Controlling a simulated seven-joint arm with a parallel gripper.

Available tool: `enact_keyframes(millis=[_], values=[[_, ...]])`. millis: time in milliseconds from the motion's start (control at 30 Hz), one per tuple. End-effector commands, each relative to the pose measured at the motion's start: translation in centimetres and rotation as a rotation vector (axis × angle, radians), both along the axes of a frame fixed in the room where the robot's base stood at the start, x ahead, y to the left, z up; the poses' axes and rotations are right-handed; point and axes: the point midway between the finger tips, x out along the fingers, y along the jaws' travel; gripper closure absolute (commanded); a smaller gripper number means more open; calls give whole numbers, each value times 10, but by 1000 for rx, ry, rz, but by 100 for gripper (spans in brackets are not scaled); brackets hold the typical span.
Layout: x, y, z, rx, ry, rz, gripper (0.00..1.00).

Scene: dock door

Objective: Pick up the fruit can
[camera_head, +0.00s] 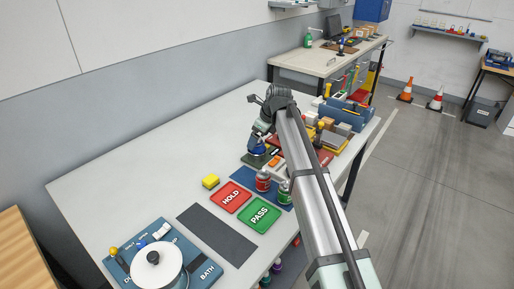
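Two small cans stand on a blue mat (243,175) near the table's middle. One is a red can (263,182), the other a green can (284,193), partly beside my arm. Their labels are too small to read, so I cannot tell which is the fruit can. My gripper (260,137) is beyond the cans, pointing down over a dark green mat. A dark blue round item (257,149) shows just below it. The fingers are too small and overlapped to tell whether they are open or touch that item.
A red HOLD plate (231,197) and green PASS plate (260,215) lie in front of the cans. A dark strip (216,233) and a blue board (197,247) with a white round pot are nearer. The table's left side is clear.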

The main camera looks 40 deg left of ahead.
Motion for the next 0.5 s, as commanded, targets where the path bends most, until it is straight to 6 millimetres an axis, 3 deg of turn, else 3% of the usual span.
enact_keyframes(millis=[200, 433, 500], values=[[1, 10, -23, 0, 0, 1, 8], [1, 10, -25, 1, -1, 1, 8], [1, 10, -25, 1, -1, 1, 13]])
